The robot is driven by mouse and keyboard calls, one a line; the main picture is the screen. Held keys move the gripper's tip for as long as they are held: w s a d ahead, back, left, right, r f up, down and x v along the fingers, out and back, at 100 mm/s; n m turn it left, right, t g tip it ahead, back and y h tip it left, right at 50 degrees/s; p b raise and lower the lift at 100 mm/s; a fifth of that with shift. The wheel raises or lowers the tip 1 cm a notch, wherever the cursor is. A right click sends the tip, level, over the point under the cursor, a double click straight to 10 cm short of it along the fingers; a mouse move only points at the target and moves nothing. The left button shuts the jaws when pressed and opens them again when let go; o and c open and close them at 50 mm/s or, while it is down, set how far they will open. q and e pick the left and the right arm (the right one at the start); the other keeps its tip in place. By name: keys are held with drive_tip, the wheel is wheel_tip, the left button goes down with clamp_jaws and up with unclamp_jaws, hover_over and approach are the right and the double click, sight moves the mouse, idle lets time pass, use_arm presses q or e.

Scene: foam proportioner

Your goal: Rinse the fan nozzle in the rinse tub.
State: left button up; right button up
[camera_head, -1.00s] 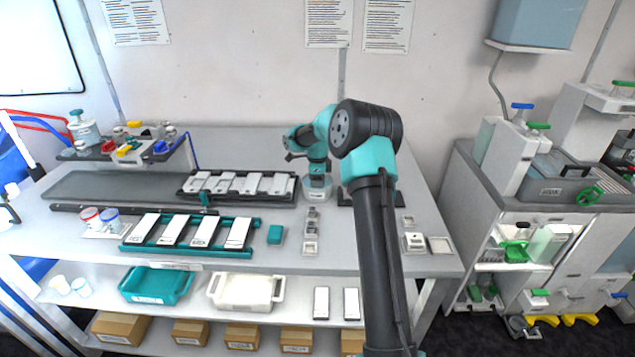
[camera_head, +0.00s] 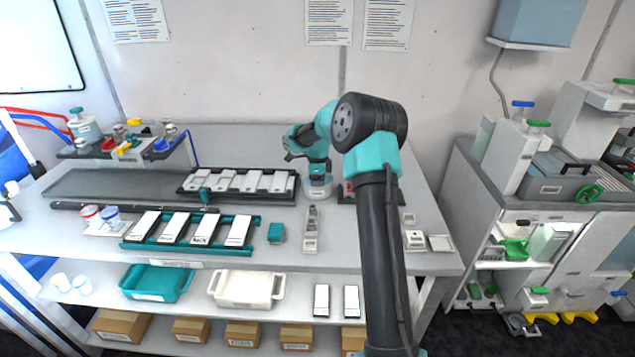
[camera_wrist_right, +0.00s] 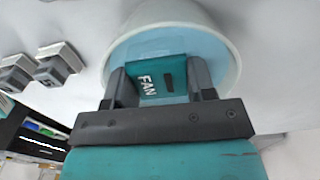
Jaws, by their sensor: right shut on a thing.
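The rinse tub (camera_head: 317,190) is a small round white tub towards the back of the bench. In the right wrist view the tub (camera_wrist_right: 228,88) shows its pale rim and light blue inside. My right gripper (camera_wrist_right: 158,82) is shut on the teal fan nozzle (camera_wrist_right: 150,74), labelled FAN, with one dark finger on each side. The nozzle lies within the tub's rim in that view; I cannot tell how deep it is. In the head view my right gripper (camera_head: 317,173) points down at the tub, and the nozzle is hidden. My left gripper is not in view.
A black rack of white plates (camera_head: 238,182) stands left of the tub, with a teal rack (camera_head: 189,231) nearer the front. Small grey blocks (camera_head: 310,245) lie in front of the tub. A grey cabinet (camera_head: 480,180) stands at the right.

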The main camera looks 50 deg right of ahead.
drive_tip(key=shift+w+d, duration=0.5)
drive_tip(key=shift+d, duration=0.1)
idle(0.5)
drive_tip(key=shift+s+a, duration=0.25)
drive_tip(key=shift+a, duration=0.05)
idle(0.6)
idle(0.4)
drive_tip(key=shift+r, duration=4.5)
